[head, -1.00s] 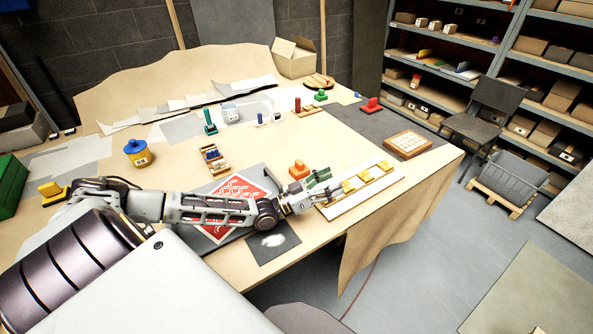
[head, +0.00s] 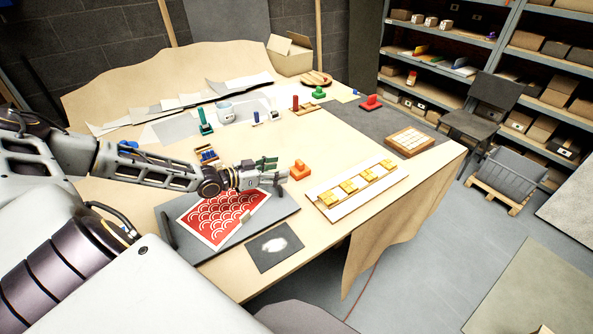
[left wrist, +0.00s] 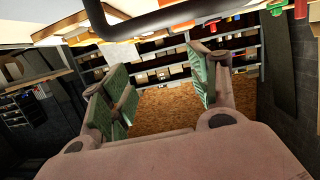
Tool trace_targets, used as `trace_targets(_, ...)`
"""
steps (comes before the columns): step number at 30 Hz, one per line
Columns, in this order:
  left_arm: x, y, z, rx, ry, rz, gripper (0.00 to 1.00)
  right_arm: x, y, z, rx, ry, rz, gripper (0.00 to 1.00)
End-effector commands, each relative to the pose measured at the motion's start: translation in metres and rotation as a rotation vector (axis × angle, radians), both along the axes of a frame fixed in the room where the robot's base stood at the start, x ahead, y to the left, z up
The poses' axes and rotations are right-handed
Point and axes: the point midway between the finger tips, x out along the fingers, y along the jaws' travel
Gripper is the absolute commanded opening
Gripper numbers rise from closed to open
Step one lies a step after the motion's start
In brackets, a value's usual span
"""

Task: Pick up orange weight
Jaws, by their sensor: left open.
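The orange weight (head: 300,170) stands on the wooden table, between the red patterned panel and the strip of yellow pieces in the head view. My left gripper (head: 270,170), with green fingers, is just left of the weight in that view. The weight is not between its fingers, and I cannot tell how high the gripper is above the table. In the left wrist view my left gripper (left wrist: 158,75) shows its two green fingers spread apart with nothing between them. I cannot pick out the orange weight for certain there. My right gripper is not in view.
The red patterned panel (head: 222,218) lies on a dark board below my left arm. A white strip with several yellow pieces (head: 348,187) lies to the right of the weight. A wooden grid tray (head: 409,143) and a red stamp-like piece (head: 371,102) are farther right.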

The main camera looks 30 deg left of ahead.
Motion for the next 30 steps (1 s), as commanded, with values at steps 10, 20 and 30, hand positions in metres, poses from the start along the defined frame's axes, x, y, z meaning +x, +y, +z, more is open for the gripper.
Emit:
trace_targets(10, -0.012, 0.036, -0.001, 0.067, 0.082, 0.048, 0.61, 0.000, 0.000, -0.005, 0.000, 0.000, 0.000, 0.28)
trace_targets(20, -0.012, 0.036, -0.001, 0.069, 0.084, 0.050, 0.61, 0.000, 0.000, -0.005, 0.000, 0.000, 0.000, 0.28)
trace_targets(30, -0.003, 0.033, -0.005, 0.067, 0.083, 0.050, 0.61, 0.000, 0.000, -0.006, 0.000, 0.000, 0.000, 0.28)
